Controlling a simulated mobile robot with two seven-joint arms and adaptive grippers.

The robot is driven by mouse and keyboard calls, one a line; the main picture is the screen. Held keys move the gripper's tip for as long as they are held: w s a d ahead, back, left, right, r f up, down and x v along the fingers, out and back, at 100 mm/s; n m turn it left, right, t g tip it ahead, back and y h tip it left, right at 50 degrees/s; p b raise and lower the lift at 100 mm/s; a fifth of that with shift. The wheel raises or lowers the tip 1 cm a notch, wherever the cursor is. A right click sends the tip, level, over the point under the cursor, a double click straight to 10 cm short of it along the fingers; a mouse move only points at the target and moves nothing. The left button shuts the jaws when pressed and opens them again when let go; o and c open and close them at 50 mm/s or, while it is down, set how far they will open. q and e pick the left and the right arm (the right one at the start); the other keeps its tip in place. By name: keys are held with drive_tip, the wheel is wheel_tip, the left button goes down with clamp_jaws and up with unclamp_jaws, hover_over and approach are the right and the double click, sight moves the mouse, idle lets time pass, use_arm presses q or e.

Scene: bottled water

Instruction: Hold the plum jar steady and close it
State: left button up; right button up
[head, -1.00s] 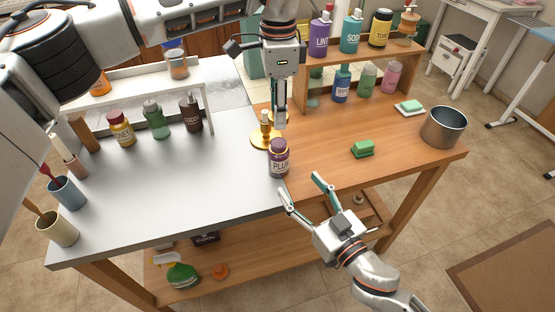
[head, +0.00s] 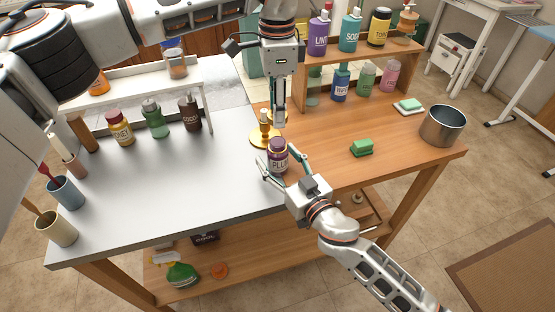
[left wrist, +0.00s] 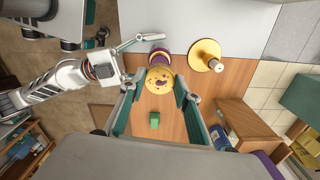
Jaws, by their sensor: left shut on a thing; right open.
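The plum jar (head: 279,158), purple with a PLUM label, stands upright near the front edge where the grey and wooden tops meet. My left gripper (head: 280,121) points down above it. In the left wrist view it is shut on the yellow lid (left wrist: 159,80), printed with a plum. The lid hides part of the jar (left wrist: 157,58) there. In the head view the fingers largely hide the lid. My right gripper (head: 277,154) is open, with its fingers on either side of the jar; whether they touch it I cannot tell.
A gold stand (head: 264,139) is close behind the jar, to the left. A green sponge (head: 361,148) and a steel pot (head: 442,126) are on the right. A shelf with bottles stands behind. Honey (head: 120,128) and cocoa (head: 190,114) containers stand at left. The grey top's middle is clear.

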drive_tip(key=shift+w+a, duration=0.2)
drive_tip(key=shift+w, duration=0.15)
clamp_jaws()
use_arm(q)
hover_over(278, 142)
drive_tip(key=shift+f, duration=2.5)
drive_tip(key=shift+f, duration=0.9)
drive_tip(key=shift+f, duration=0.6)
